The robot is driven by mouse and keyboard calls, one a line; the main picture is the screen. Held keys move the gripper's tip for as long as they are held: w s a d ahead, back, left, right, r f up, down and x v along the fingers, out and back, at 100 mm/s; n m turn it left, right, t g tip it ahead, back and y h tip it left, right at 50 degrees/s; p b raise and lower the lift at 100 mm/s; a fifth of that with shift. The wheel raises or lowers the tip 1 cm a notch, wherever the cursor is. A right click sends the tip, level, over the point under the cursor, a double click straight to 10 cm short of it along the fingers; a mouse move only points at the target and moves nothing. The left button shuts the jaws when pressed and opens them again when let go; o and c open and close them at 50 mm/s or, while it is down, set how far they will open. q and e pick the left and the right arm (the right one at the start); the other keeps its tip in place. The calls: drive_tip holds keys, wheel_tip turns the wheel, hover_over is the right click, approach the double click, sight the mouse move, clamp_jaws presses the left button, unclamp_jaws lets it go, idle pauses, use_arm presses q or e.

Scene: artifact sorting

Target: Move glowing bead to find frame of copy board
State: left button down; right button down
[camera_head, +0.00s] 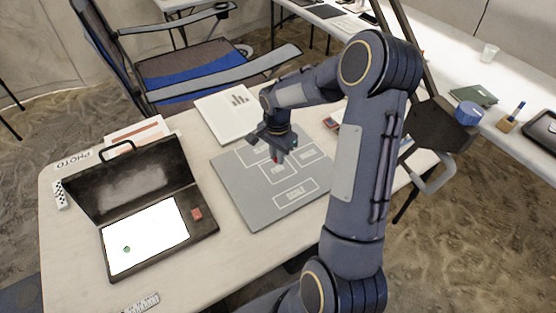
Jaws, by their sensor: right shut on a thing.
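The copy board (235,191) is a grey panel lying flat on the table, with several white-outlined, labelled frames. The find frame (279,172) is near its middle, partly covered by my gripper. My right gripper (277,158) is just above that frame, pointing down, and is shut on a small red thing, likely the glowing bead; it is mostly hidden between the fingers. I cannot tell whether it touches the board. A small green bead (126,249) lies on the bright white panel of the open black case. My left gripper is not in view.
The open black case (207,222), with a red piece (197,214) beside its lit panel, stands left of the board. A white chart sheet (226,117) lies behind the board. A folding chair (190,75) stands beyond the table. Scale strips lie near the table's left and front edges.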

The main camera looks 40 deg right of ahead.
sight(278, 168)
drive_tip(key=shift+w+d+f, duration=0.1)
drive_tip(key=shift+d+f, duration=0.05)
drive_tip(key=shift+f, duration=0.1)
drive_tip(key=shift+w+d+f, duration=0.1)
drive_tip(key=shift+d+f, duration=0.05)
drive_tip(key=shift+f, duration=1.6)
drive_tip(key=shift+f, duration=0.15)
drive_tip(key=c, duration=1.4)
unclamp_jaws()
drive_tip(key=shift+o, duration=0.2)
